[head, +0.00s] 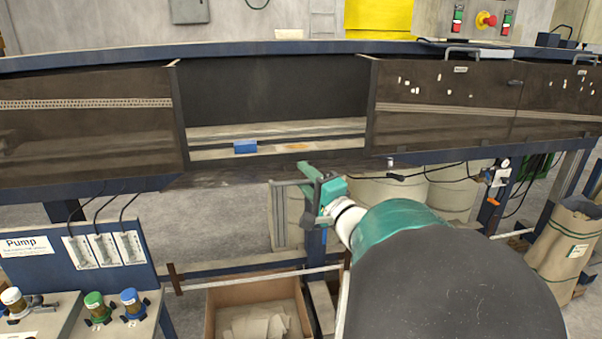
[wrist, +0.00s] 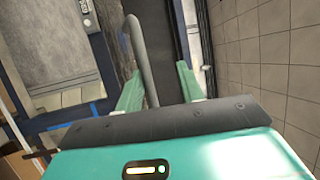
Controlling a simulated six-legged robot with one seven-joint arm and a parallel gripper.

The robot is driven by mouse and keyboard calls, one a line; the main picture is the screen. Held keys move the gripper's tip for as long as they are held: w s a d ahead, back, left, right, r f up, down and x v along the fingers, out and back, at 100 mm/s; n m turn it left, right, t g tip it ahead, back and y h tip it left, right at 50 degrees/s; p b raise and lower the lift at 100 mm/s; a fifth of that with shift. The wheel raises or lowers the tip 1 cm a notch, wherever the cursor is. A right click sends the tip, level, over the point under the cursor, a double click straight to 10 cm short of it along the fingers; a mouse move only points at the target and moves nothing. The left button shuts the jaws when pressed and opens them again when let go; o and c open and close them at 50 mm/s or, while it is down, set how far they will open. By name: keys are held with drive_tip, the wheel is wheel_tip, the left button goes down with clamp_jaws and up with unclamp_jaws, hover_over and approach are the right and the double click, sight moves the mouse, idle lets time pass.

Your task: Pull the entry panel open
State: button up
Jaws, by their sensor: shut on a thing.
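The wrist view shows a grey curved bar handle (wrist: 140,60) between the two green fingers of my gripper (wrist: 158,88), which is shut on it. A dark panel edge (wrist: 172,45) runs up beside the handle. In the head view my gripper (head: 315,186) is just below and in front of the open middle bay of the dark machine. The bay (head: 285,95) shows its dark back wall and pale floor. The entry panel's face is not clearly visible in the head view, so I cannot tell its exact angle.
A blue block (head: 245,147) lies inside the bay. Closed dark panels flank it at left (head: 85,115) and right (head: 440,105). Below are a cardboard box (head: 215,312), a pump board (head: 50,255) and a paper sack (head: 565,250). Hanging cables are at right.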

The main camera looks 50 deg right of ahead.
drive_tip(key=v, duration=1.1)
drive_tip(key=shift+s+r, duration=0.1)
